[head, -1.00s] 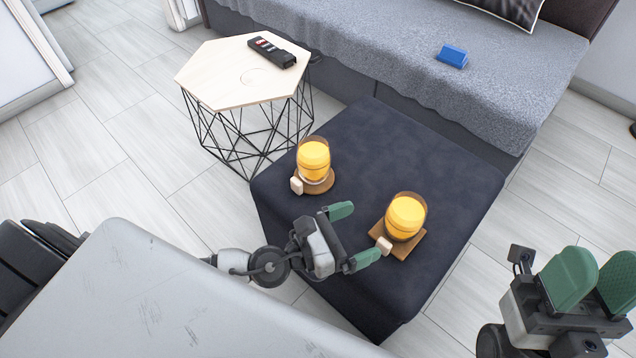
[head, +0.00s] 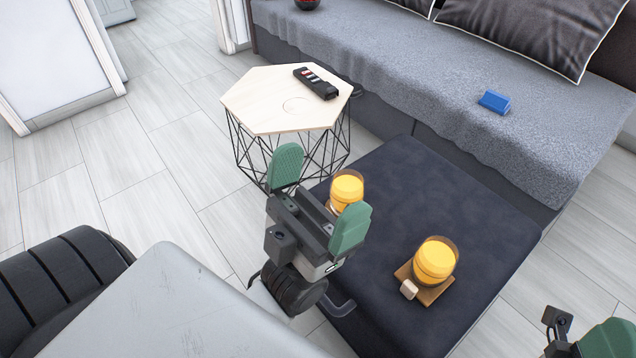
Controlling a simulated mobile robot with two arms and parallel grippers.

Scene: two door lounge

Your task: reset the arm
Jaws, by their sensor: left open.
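My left gripper (head: 318,198) has green finger pads spread apart and nothing between them. It is raised in front of the ottoman's left edge, pointing away from me, and partly hides one glass. My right gripper (head: 590,342) shows only in part at the bottom right corner; one green finger is in view and the rest is cut off.
A dark ottoman (head: 465,210) holds two glasses of yellow drink, one (head: 347,188) behind my gripper and one (head: 436,261) on a square wooden coaster (head: 433,294). A hexagonal table (head: 260,100) bears a remote (head: 316,83). A blue object (head: 495,101) lies on the grey sofa (head: 420,70).

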